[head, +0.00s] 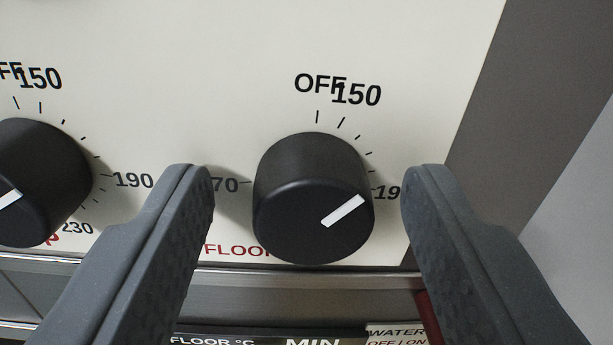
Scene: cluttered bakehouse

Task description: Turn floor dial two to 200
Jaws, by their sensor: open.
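A black floor dial (310,205) sits on a cream panel, between the two fingers of my gripper (308,180). The gripper is open, with a gap on each side of the dial, and neither finger appears to touch it. The dial's white pointer mark points up and right, roughly toward the 190 label, which the right finger partly covers. OFF and 150 are printed above the dial. A label ending in 70 shows at left, and a red FLOOR label below is partly hidden by the dial. Whether this is dial two cannot be read.
A second black dial (40,185) stands at the left, partly out of view, with 150, 190 and 230 around it. A metal ledge (300,285) runs below the panel, with labelled strips under it. The cream panel (230,50) above is bare.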

